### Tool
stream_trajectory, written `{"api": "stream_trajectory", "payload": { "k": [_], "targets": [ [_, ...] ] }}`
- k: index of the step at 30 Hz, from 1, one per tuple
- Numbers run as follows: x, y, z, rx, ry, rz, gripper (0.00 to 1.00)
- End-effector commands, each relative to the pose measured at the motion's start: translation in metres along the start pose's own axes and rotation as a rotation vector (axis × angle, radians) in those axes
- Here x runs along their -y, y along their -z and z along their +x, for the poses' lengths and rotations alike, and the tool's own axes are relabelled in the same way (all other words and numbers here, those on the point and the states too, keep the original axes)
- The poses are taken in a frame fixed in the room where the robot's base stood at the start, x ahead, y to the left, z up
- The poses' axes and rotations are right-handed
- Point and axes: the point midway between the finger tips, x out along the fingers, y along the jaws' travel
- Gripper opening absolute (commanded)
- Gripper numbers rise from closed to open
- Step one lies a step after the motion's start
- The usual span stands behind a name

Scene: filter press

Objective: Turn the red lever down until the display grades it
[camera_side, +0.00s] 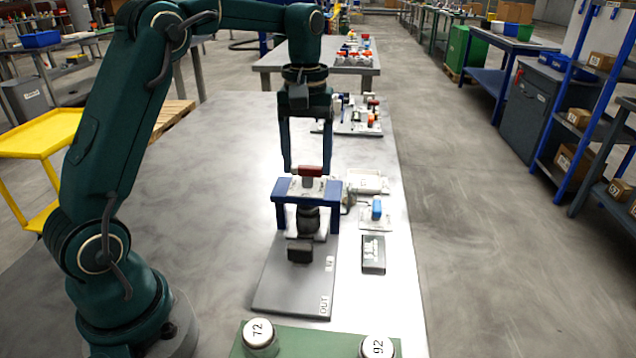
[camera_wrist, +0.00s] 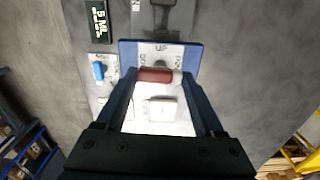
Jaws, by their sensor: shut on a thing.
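The red lever (camera_side: 312,171) lies across the top of the blue press frame (camera_side: 283,190), which stands on a grey base plate marked OUT (camera_side: 290,290). In the wrist view the red lever (camera_wrist: 155,75) lies crosswise between my fingertips, below the letters UP on the blue frame (camera_wrist: 130,55). My gripper (camera_wrist: 160,76) points down from above and is shut on the lever. In the side view my gripper (camera_side: 306,168) partly hides the lever's ends. The small display (camera_wrist: 98,20) shows lit characters that look like "5 ML"; the rest is too small to read.
A blue switch (camera_side: 376,209) on a white plate stands right of the press. A dark block (camera_side: 300,250) sits on the base plate before it. A green board (camera_side: 315,343) with round pieces marked 72 and 92 lies in front. The table's left side is clear.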

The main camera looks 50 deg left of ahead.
Motion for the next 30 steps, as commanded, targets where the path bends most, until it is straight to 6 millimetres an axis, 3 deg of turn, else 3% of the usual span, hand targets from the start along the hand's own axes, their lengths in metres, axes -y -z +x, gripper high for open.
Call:
{"api": "stream_trajectory", "payload": {
  "k": [19,20,21,22,30],
  "targets": [
    [-0.0001,-0.0001,-0.0005,0.0,-0.001,-0.052,0.14],
    [-0.0001,-0.0001,-0.0005,0.0,-0.001,-0.052,0.78],
    [-0.0001,-0.0001,-0.0005,0.0,-0.001,-0.052,0.93],
    [-0.0001,-0.0001,-0.0005,0.0,-0.001,-0.051,1.0],
    [-0.0001,0.0002,-0.0015,-0.001,-0.001,-0.049,1.0]
  ]
}}
